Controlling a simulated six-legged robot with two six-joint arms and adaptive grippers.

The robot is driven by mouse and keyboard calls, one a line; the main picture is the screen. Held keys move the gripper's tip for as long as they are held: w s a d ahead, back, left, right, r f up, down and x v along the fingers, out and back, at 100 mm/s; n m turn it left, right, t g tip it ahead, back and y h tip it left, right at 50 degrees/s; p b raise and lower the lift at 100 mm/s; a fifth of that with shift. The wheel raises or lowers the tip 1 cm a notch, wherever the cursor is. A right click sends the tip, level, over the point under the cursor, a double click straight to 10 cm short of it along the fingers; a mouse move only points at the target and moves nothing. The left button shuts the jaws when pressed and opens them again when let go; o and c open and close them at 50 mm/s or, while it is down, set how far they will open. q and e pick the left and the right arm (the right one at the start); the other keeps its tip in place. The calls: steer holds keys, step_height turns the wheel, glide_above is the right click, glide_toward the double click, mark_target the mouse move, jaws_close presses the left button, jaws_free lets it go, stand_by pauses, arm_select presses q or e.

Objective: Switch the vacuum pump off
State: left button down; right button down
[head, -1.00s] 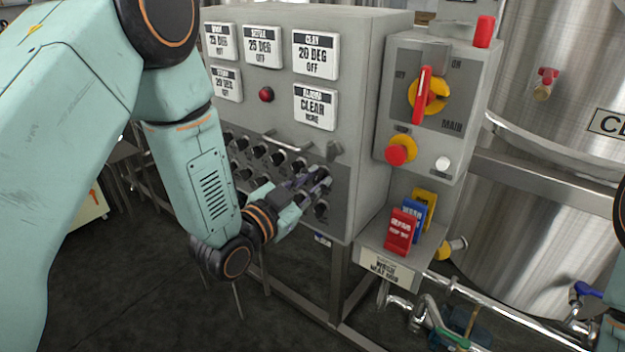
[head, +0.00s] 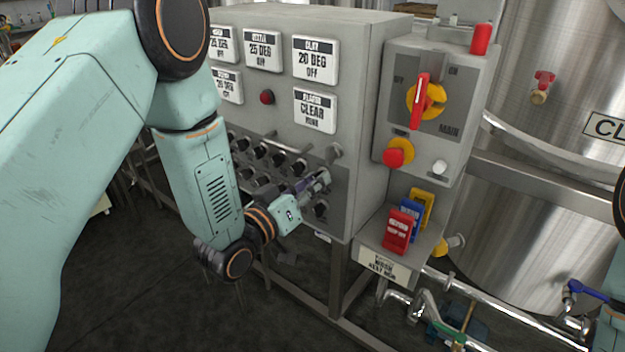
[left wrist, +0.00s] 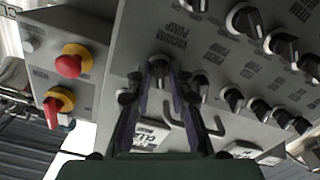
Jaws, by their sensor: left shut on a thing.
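The grey control cabinet (head: 363,130) has rows of black rotary knobs low on its front. My left gripper (head: 322,180) is at the right end of these rows, its fingers against the panel. In the left wrist view, which sees the panel upside down, the left gripper (left wrist: 160,80) is shut on the vacuum pump knob (left wrist: 159,64). The label "VACUUM PUMP" (left wrist: 180,38) is printed beside this knob. The fingers hide part of the knob, so its pointer setting is hard to tell. My right gripper is out of view.
A side box carries a red-and-yellow main switch (head: 424,100) and a red button (head: 394,156). Red, blue and yellow tags (head: 402,230) stand below it. Neighbouring knobs (left wrist: 233,98) sit close beside the fingers. A steel tank (head: 560,220) stands at right.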

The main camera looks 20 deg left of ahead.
arm_select(q)
steer(key=shift+w+r+n, duration=0.2)
steer(key=shift+r+n, duration=0.15)
steer(key=shift+n, duration=0.15)
steer(key=shift+a, duration=0.1)
steer(key=c, duration=1.5)
jaws_free()
steer(key=shift+c, duration=0.2)
steer(key=shift+o, duration=0.5)
steer(key=shift+f, duration=0.2)
steer(key=shift+s, duration=0.1)
steer(key=v, duration=1.2)
